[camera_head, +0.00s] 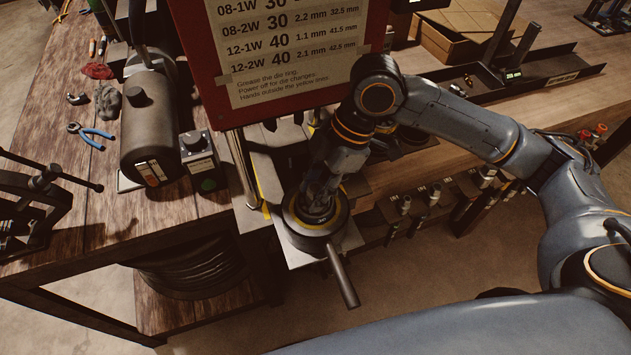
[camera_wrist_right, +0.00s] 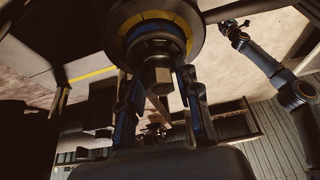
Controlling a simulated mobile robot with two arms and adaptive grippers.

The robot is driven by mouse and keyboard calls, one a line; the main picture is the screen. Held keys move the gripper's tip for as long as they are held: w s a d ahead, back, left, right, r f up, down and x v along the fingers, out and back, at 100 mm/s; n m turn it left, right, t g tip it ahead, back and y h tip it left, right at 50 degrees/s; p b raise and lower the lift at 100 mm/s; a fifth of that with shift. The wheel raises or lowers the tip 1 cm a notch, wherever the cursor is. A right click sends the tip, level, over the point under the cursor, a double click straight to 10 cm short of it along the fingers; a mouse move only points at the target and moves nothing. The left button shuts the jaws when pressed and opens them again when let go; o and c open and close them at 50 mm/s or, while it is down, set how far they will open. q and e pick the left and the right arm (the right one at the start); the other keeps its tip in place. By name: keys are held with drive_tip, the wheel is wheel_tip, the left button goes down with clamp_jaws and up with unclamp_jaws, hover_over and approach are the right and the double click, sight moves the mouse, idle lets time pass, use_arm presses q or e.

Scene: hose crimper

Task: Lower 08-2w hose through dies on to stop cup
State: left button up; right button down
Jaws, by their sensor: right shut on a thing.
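The crimper's round die head (camera_head: 301,232), dark with a yellow ring, sits at the front edge of the bench. My right gripper (camera_head: 318,208) reaches down over its middle. In the right wrist view the die head (camera_wrist_right: 160,22) is right ahead of my gripper (camera_wrist_right: 158,82). Its fingers stand either side of a dark hex-ended piece (camera_wrist_right: 157,74), apparently the hose's end fitting, and are shut on it. The piece lines up with the ring's middle. The hose's lower part and the stop cup are hidden. An arm, seemingly my left, shows with its small gripper end (camera_wrist_right: 233,27) in the wrist view.
A dark rod (camera_head: 342,276) juts forward from the die head. A red-framed chart (camera_head: 300,55) stands close behind my right gripper. A dark cylinder motor (camera_head: 152,130), a switch box (camera_head: 201,160) and blue-handled pliers (camera_head: 92,135) are left. Holders with several dies (camera_head: 435,195) line the bench's front.

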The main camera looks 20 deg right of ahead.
drive_tip(key=shift+f, duration=0.2)
idle(0.4)
drive_tip(key=c, duration=0.9)
unclamp_jaws()
drive_tip(key=shift+o, duration=0.2)
drive_tip(key=shift+r, duration=0.1)
drive_tip(key=v, duration=1.1)
drive_tip(key=shift+d+r, duration=0.15)
drive_tip(key=shift+r, duration=0.25)
